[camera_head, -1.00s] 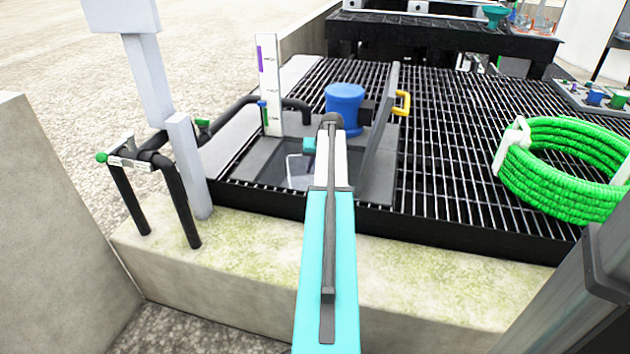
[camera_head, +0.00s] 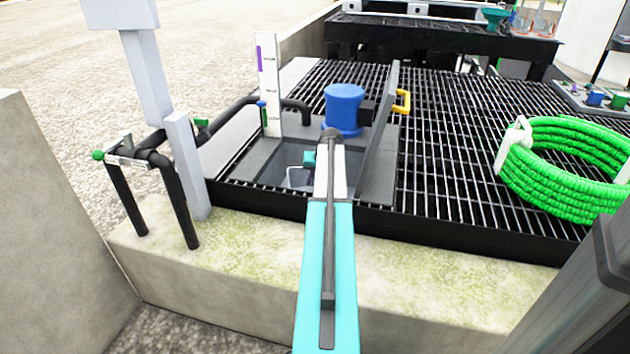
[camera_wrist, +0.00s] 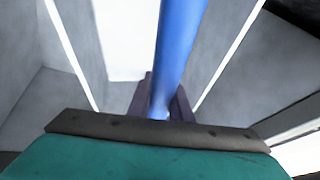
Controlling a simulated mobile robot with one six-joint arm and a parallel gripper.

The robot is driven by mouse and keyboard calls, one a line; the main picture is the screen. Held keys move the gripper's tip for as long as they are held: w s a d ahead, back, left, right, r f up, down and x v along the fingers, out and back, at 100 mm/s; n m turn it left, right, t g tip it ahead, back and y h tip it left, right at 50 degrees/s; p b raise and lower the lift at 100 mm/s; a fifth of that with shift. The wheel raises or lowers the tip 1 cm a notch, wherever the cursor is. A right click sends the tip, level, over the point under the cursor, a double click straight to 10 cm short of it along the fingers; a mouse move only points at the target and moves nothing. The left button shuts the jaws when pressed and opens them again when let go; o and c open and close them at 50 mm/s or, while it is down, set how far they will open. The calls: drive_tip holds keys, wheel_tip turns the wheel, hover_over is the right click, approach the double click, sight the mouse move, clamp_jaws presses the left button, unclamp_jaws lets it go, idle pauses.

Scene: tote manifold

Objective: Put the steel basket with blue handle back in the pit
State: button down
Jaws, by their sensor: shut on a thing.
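My gripper (camera_wrist: 163,110) is shut on the blue handle (camera_wrist: 180,50), which runs up the middle of the wrist view. Bright, thin edges slant on both sides of the handle, with grey walls beyond; I cannot tell which belong to the basket. In the head view, a teal part of my gripper (camera_head: 309,159) shows at the open pit (camera_head: 268,168), partly behind my arm. A pale basket rim (camera_head: 298,176) shows inside the pit opening, left of my arm. The rest of the basket and its handle are hidden there.
A raised hatch lid (camera_head: 381,135) with a yellow handle (camera_head: 402,101) stands right of the pit. A blue motor-like cylinder (camera_head: 344,108) is behind it, a white gauge board (camera_head: 268,85) at left. Black grating (camera_head: 450,150) carries a green hose coil (camera_head: 565,170).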

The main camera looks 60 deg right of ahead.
drive_tip(key=shift+f, duration=0.1)
drive_tip(key=c, duration=1.6)
unclamp_jaws()
drive_tip(key=p+v, duration=0.4)
drive_tip(key=v, duration=0.8)
drive_tip(key=shift+r, duration=0.2)
